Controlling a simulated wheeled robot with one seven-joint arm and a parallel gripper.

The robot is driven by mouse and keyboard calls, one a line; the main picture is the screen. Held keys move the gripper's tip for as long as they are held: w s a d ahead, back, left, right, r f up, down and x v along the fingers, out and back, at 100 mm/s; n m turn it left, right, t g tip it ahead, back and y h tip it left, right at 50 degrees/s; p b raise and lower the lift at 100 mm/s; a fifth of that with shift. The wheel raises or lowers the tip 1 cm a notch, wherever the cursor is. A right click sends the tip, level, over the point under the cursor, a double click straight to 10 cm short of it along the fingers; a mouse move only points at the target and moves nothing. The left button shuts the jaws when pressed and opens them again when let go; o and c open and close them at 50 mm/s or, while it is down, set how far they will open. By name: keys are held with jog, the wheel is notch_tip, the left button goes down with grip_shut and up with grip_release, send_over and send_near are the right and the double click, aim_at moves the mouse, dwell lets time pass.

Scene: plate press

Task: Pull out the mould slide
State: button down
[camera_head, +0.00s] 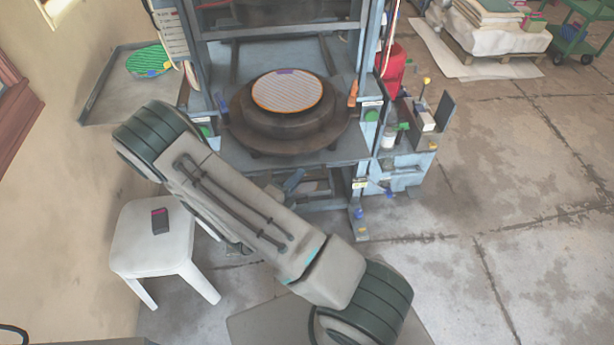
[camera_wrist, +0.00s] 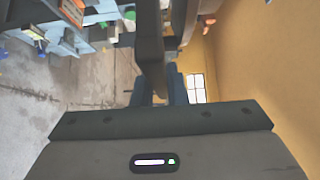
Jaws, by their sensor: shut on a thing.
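The mould slide is a dark round block (camera_head: 290,125) on the flat bed of the blue-grey press. A hatched disc (camera_head: 287,91) with an orange rim and a purple mark lies on it. In the wrist view my gripper (camera_wrist: 155,88) has its two blue-grey fingers on either side of a dark upright bar (camera_wrist: 150,45), which looks like part of the slide. The fingers are shut on it. In the head view my arm hides most of my gripper, below the front of the press bed, and hides where it grips.
A white stool (camera_head: 150,240) with a small dark device (camera_head: 160,221) stands at the left. A tray (camera_head: 110,100) with a green disc (camera_head: 150,61) is by the wall. A side unit with small parts (camera_head: 425,120) stands right of the press.

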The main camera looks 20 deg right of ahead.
jog(key=shift+w, duration=0.1)
jog(key=c, duration=1.7)
grip_release()
jog(key=shift+d, duration=0.25)
jog(key=b+v, duration=0.2)
jog(key=v, duration=1.2)
jog(key=shift+w, duration=0.1)
